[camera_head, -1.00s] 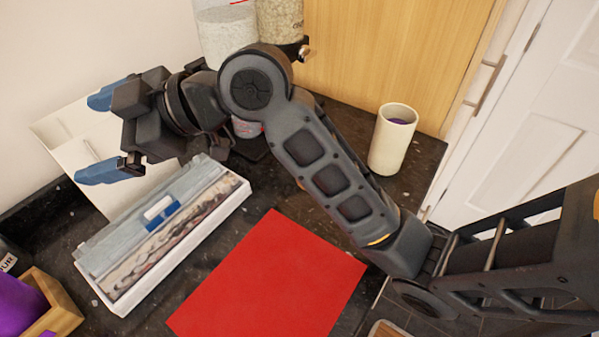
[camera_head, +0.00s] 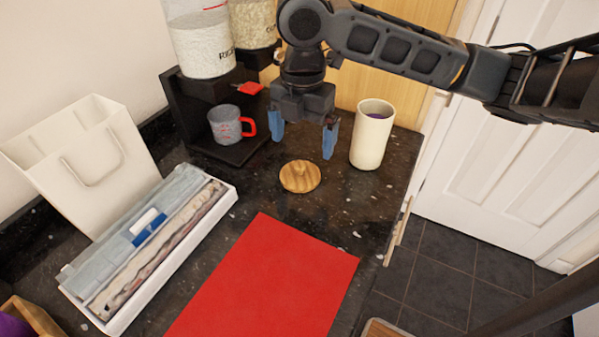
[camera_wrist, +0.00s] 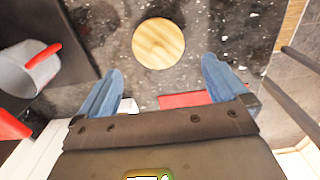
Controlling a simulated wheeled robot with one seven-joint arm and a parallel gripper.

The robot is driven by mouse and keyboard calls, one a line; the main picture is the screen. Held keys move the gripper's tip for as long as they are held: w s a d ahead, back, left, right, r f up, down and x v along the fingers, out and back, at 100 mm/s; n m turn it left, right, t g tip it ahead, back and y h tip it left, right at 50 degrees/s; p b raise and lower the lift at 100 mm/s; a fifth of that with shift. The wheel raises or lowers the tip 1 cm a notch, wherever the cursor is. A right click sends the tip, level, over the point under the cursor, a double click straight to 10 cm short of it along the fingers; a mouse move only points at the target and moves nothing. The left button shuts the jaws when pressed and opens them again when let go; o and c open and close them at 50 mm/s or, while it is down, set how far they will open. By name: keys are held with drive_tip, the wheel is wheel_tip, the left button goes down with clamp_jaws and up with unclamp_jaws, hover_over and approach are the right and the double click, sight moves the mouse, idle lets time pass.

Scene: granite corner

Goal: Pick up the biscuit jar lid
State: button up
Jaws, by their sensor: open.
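The cream jar (camera_head: 371,137) stands upright to the right of the lid, with something purple inside.
A grey mug with a red handle (camera_head: 226,125) stands on the black dispenser stand (camera_head: 185,118) at left. A red mat (camera_head: 268,285) lies in front of the lid. A white box (camera_head: 120,315) and a white bag (camera_head: 85,165) stand at left. The counter's right edge is near the jar.

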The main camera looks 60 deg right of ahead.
sight(301, 164)
drive_tip(key=shift+w+a+f+p, duration=0.1)
drive_tip(key=shift+f+p, duration=0.25)
drive_tip(key=shift+f, duration=1.55)
drive_tip(key=shift+w+f+p, duration=0.1)
drive_tip(key=shift+f+p, duration=0.2)
drive_tip(key=shift+f, duration=1.6)
drive_tip(key=c, duration=0.8)
